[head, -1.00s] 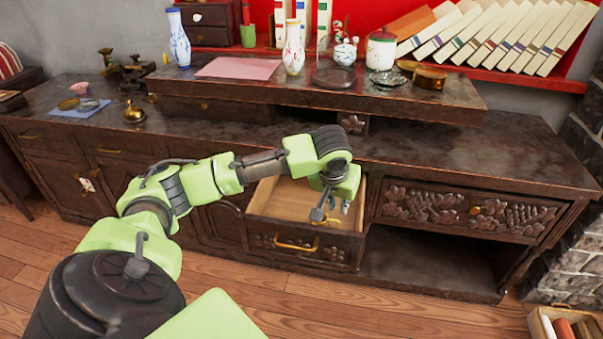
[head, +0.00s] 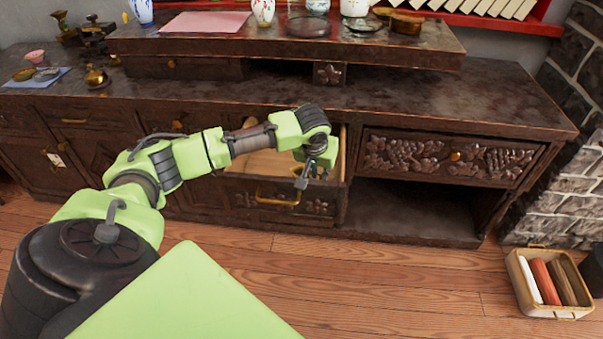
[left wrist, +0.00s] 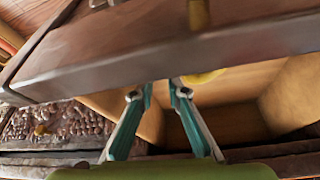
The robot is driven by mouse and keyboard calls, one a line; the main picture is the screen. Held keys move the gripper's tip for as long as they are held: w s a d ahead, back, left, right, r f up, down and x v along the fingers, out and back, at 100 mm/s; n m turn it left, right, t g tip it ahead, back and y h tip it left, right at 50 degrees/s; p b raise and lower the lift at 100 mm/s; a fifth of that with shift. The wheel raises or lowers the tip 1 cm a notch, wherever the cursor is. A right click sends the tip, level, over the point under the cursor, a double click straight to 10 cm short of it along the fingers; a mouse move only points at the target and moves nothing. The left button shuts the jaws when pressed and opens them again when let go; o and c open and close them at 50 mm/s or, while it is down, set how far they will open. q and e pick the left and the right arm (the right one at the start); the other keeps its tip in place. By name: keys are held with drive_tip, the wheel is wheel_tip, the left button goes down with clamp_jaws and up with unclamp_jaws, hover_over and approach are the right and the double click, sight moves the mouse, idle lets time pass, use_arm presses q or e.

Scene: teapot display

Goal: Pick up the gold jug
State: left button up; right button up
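A smooth gold-yellow object (left wrist: 203,76) shows in the left wrist view inside the open drawer (left wrist: 245,110). The drawer front covers most of it, so I cannot tell whether it is the gold jug. My left gripper (head: 308,178) hangs over the open drawer, near its front edge, in the head view. In the left wrist view its two fingers (left wrist: 156,91) are apart with nothing between them, and the gold object lies just beyond the right fingertip. A gold mug-like vessel (head: 405,22) stands on the raised shelf. My right gripper is not in view.
The drawer front with its gold handle (head: 277,198) stands out from the dark sideboard (head: 440,110). A small brass pot (head: 95,77) stands on the left of its top. A box of rolls (head: 549,283) is on the floor at right. The floor in front is clear.

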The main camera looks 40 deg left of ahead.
sight(321, 178)
use_arm(q)
drive_tip(key=x, duration=0.3)
drive_tip(key=shift+w+f+b, duration=0.1)
drive_tip(key=shift+f+b, duration=0.15)
drive_tip(key=shift+b, duration=0.1)
clamp_jaws()
drive_tip(key=shift+r, duration=0.1)
